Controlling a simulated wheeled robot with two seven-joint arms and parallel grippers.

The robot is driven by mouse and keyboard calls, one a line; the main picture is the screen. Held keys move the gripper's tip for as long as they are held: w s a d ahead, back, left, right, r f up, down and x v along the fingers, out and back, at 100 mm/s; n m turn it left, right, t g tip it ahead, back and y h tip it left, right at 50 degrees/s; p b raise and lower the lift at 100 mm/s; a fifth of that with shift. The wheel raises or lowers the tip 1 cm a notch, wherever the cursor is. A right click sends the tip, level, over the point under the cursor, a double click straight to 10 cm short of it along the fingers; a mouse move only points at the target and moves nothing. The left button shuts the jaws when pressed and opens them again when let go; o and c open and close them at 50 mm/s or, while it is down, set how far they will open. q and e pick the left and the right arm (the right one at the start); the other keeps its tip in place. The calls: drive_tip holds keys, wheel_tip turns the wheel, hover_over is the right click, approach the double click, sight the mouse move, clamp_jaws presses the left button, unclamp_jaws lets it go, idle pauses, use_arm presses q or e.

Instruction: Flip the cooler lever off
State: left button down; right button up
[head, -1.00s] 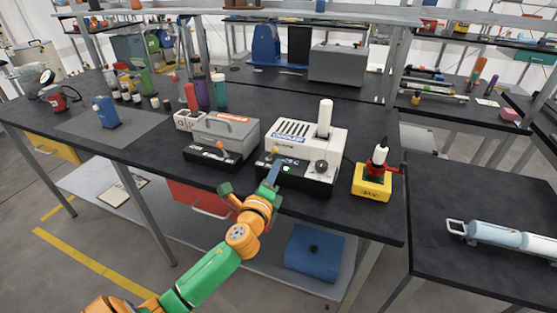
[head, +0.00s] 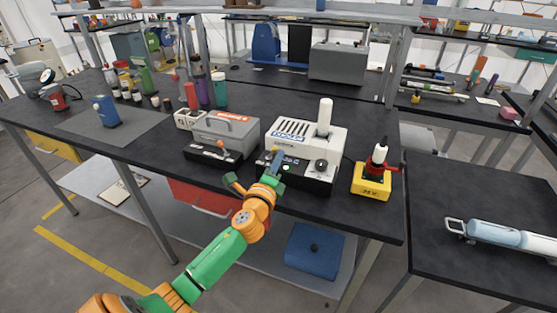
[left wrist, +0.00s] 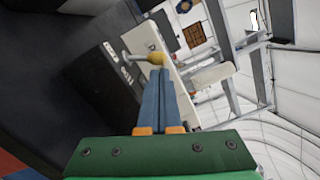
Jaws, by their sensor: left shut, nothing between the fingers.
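The cooler (head: 338,143) is a white box with a dark front base and a blue "COOLER" label, standing on the black bench. Its lever, with a yellow-orange knob (left wrist: 155,58) and a metal stem, shows in the left wrist view. A small green light (head: 286,168) shows on the cooler's front. My left gripper (head: 276,160) is at the cooler's front left, by the lever. Its blue-grey fingers (left wrist: 154,88) are shut and empty, with their tips close to the knob. I cannot tell whether they touch it. My right gripper is not in view.
A grey-lidded box with its own lever (head: 228,128) stands left of the cooler. A yellow device with a red clamp (head: 371,186) stands to the right. A white cylinder (head: 325,117) rises from the cooler's top. Bench space in front of the cooler is narrow.

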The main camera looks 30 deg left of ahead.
use_arm(q)
drive_tip(key=shift+a+r+n+p, duration=0.2)
drive_tip(key=shift+r+n+p, duration=0.15)
drive_tip(key=shift+n, duration=0.35)
drive_tip(key=n+p, duration=0.1)
drive_tip(key=a+r+n+p, duration=0.1)
drive_tip(key=n, duration=0.1)
drive_tip(key=shift+s, duration=0.2)
drive_tip(key=n, duration=0.1)
drive_tip(key=a+n+p, duration=0.1)
drive_tip(key=n, duration=0.1)
drive_tip(key=shift+s+a+r+n+g+p, duration=0.15)
drive_tip(key=shift+r+n+g+p, duration=0.15)
drive_tip(key=shift+n, duration=0.1)
drive_tip(key=shift+a+n+p, duration=0.3)
drive_tip(key=shift+n+p, duration=0.1)
drive_tip(key=shift+n, duration=0.4)
drive_tip(key=shift+s+f, duration=0.1)
